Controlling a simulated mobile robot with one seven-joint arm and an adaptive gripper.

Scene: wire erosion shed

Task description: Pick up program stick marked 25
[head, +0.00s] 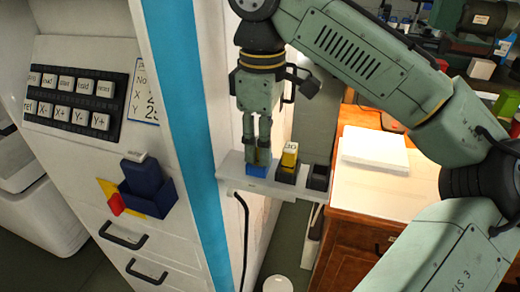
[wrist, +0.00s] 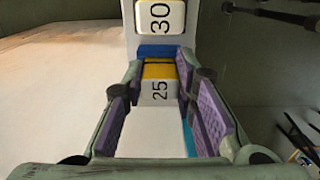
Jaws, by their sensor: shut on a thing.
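The program stick marked 25 (wrist: 160,88) is white with a yellow band and sits between the purple pads of my gripper (wrist: 163,92) in the wrist view. In the head view my gripper (head: 259,158) points down at a blue socket (head: 257,171) on a small white shelf (head: 232,171). My gripper is shut on the 25 stick, which its fingers mostly hide in the head view. Whether the stick's lower end is still in the socket cannot be told. A stick marked 30 (head: 289,157) stands just right of my gripper; it also shows in the wrist view (wrist: 160,16).
A black socket (head: 318,178) is at the shelf's right end. The white machine cabinet (head: 100,190) with a key panel (head: 75,100) and a dark blue holder (head: 147,190) is on the left. A wooden cabinet (head: 330,255) with white paper (head: 375,150) stands on the right.

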